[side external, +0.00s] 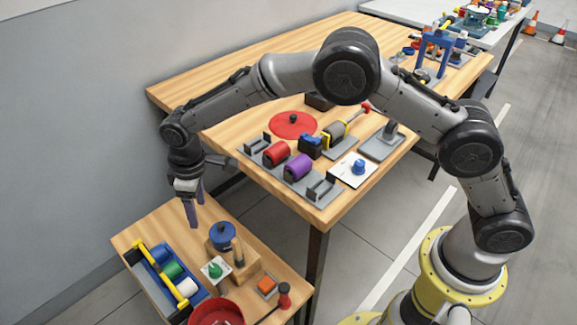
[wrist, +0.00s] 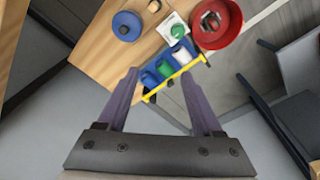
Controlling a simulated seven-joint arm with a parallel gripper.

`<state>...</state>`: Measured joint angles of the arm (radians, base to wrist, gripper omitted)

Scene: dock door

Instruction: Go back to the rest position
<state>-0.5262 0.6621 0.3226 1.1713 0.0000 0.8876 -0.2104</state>
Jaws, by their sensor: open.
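My gripper (side external: 194,210) points down beside the back edge of the low wooden table, above its height and apart from the things on it. Its two fingers show spread in the wrist view (wrist: 160,88), with nothing held between them. A blue toolbox (side external: 188,311) with a yellow handle bar stands on the low table. It holds blue, green and white cylinders and also shows beyond the fingertips in the wrist view (wrist: 160,80). My arm arches over the large wooden table.
The low table (side external: 135,228) carries a blue round lid (side external: 222,235), a green knob (side external: 214,269), a red bowl (side external: 216,312) and an orange button (side external: 266,284). The large table (side external: 225,85) holds a red disc (side external: 293,124), red and purple cylinders and tools. A grey wall stands at left.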

